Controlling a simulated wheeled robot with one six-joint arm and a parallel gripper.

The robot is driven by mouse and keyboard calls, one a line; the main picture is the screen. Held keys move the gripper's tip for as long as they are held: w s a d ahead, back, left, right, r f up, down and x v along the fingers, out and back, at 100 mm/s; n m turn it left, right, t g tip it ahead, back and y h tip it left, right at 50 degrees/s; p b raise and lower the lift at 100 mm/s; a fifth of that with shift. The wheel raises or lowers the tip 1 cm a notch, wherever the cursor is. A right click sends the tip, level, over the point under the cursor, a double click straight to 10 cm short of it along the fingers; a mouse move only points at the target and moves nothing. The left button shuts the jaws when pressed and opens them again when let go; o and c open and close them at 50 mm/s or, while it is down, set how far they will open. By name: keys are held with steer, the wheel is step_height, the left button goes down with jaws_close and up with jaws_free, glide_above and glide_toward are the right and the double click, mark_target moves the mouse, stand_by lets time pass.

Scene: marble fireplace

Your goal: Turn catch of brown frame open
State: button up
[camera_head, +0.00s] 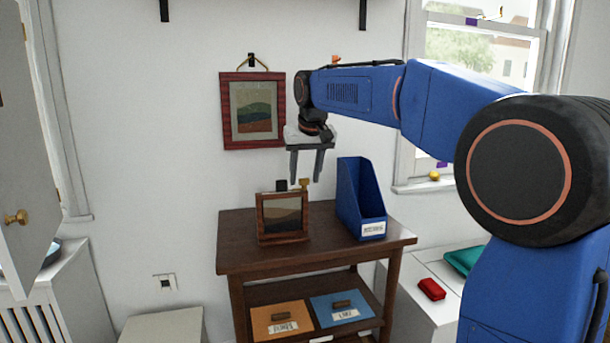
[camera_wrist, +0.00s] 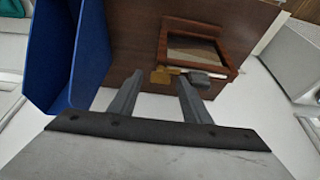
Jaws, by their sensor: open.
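The brown frame (camera_head: 283,240) stands upright on the dark wooden table, with a dark picture in it. It also shows in the wrist view (camera_wrist: 232,55). On its top edge are a small brass-coloured piece (camera_head: 304,184), likely the catch, and a black piece (camera_head: 281,186). In the wrist view the brass piece (camera_wrist: 160,76) lies between the fingertips in the picture, and the black piece (camera_wrist: 206,76) lies by the right finger. My gripper (camera_head: 305,180) points down, open and empty, above the frame's right part. I cannot tell whether it touches the brass piece.
A blue file holder (camera_head: 361,205) stands close right of the frame on the table (camera_head: 250,262). A red-framed picture (camera_head: 253,141) hangs on the wall behind. Orange (camera_head: 277,318) and blue (camera_head: 338,300) labelled panels lie on the shelf below.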

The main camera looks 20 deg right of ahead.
steer(key=c, duration=1.1)
steer(key=shift+o, duration=0.2)
steer(key=n+y, duration=0.1)
steer(key=n, duration=0.3)
steer(key=shift+d+n+y, duration=0.2)
steer(key=shift+n+y, duration=0.1)
steer(key=shift+y, duration=0.1)
steer(key=n, duration=0.2)
steer(key=n+g+y, duration=0.1)
steer(key=n, duration=0.1)
steer(key=shift+w+d+n+g, duration=0.15)
steer(key=shift+w+n+g, duration=0.05)
steer(key=shift+n+g, duration=0.1)
steer(key=n+g+y, duration=0.1)
steer(key=n, duration=0.3)
steer(key=shift+w+n, duration=0.15)
steer(key=shift+n, duration=0.15)
steer(key=shift+w+n+g+y, duration=0.15)
steer(key=shift+n+g, duration=0.35)
steer(key=shift+n, duration=0.55)
steer(key=shift+s+n+g+y, duration=0.1)
steer(key=shift+n+g+y, duration=0.3)
steer(key=shift+n, duration=0.65)
steer(key=shift+h, duration=0.25)
